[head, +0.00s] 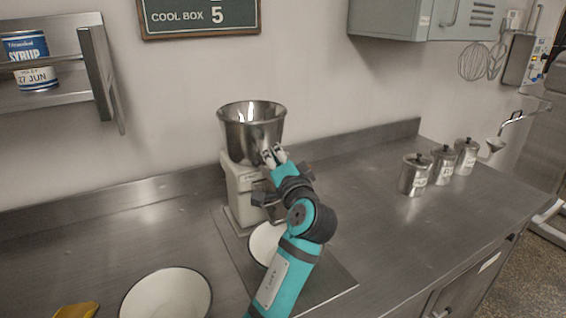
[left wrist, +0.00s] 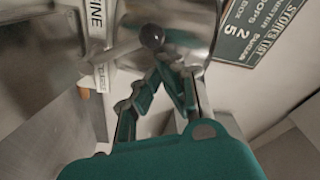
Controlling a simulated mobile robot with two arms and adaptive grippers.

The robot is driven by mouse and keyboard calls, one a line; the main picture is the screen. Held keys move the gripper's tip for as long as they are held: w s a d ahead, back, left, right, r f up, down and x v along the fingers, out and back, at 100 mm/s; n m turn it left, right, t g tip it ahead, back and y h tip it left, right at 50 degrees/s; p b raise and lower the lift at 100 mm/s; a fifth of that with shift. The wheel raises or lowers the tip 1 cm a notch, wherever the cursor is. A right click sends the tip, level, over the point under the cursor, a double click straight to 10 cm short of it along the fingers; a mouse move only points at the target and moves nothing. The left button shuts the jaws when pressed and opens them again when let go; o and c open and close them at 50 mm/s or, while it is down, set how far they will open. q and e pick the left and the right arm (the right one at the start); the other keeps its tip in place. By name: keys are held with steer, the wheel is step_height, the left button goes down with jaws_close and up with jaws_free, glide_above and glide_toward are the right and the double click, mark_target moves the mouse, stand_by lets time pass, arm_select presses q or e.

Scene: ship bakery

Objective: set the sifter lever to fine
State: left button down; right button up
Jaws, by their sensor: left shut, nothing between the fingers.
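The sifter (head: 240,192) stands on the steel counter with a shiny metal hopper (head: 250,128) on top. In the left wrist view its pale panel has a FINE label (left wrist: 97,15) and a second, partly readable label (left wrist: 102,78). A lever with a dark round knob (left wrist: 152,37) sticks out from this panel; I cannot tell which setting it is at. My left gripper (head: 273,155) is at the sifter's right front, just below the hopper. Its fingertips (left wrist: 168,64) are shut and empty, close to the knob; contact is unclear. In the head view the lever is hidden.
A white bowl (head: 260,250) sits under the sifter, partly behind my left arm. Another white bowl (head: 165,297) stands at the front left. Several metal canisters (head: 414,176) stand at the right. The counter between sifter and canisters is clear.

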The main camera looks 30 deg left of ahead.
arm_select(q)
steer(key=shift+s+a, duration=0.1)
steer(key=shift+s, duration=0.2)
steer(key=shift+s+a, duration=0.1)
steer(key=shift+s, duration=0.05)
arm_select(e)
steer(key=shift+a, duration=0.6)
steer(key=shift+d, duration=0.45)
